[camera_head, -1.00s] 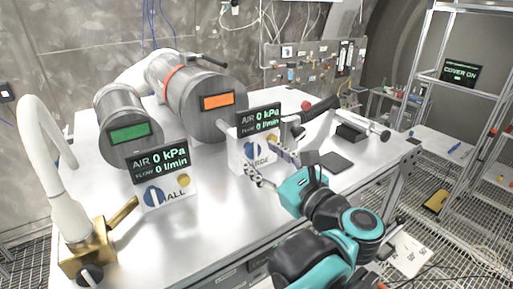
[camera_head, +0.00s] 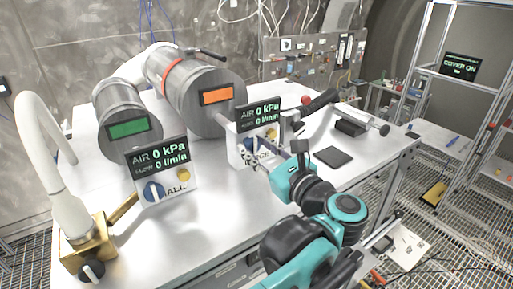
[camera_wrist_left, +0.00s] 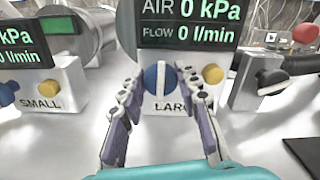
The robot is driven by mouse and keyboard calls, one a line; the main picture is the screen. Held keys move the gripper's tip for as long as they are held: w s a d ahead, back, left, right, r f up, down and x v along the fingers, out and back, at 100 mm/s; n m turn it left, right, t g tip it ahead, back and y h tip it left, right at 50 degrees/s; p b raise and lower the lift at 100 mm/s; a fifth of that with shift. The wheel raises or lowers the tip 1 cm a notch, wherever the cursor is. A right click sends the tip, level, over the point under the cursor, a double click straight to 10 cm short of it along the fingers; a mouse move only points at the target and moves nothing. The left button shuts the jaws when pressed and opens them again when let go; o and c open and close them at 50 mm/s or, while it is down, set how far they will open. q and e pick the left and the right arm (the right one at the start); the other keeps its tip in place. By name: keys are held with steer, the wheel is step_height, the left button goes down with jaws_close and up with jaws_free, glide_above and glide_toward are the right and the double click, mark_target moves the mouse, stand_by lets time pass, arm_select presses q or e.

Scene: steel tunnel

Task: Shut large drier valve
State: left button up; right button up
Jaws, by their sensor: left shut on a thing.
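The large drier is the bigger steel cylinder (camera_head: 205,95) with an orange label. Its white valve box, marked LARGE, carries a display (camera_head: 259,118) reading 0 kPa and 0 l/min. In the left wrist view the blue valve knob (camera_wrist_left: 158,78) has a white bar, roughly upright, and a yellow button (camera_wrist_left: 213,73) sits to its right. My left gripper (camera_head: 256,152) is at the box front, partly hiding the knob in the head view. In the left wrist view its fingers (camera_wrist_left: 158,88) are shut on the knob from both sides. My right gripper is out of view.
The small drier (camera_head: 128,120), with a green label, stands to the left. Its box has a blue knob (camera_head: 153,191) and yellow button. A white hose runs to a brass valve block (camera_head: 88,245) at front left. A black pad (camera_head: 333,156) lies right of my gripper.

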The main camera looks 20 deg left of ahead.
arm_select(q)
steer(key=shift+w+m+b, duration=0.1)
steer(key=shift+m+b, duration=0.55)
steer(key=shift+m, duration=2.65)
steer(key=o, duration=1.2)
steer(key=shift+c, duration=0.2)
steer(key=v, duration=1.2)
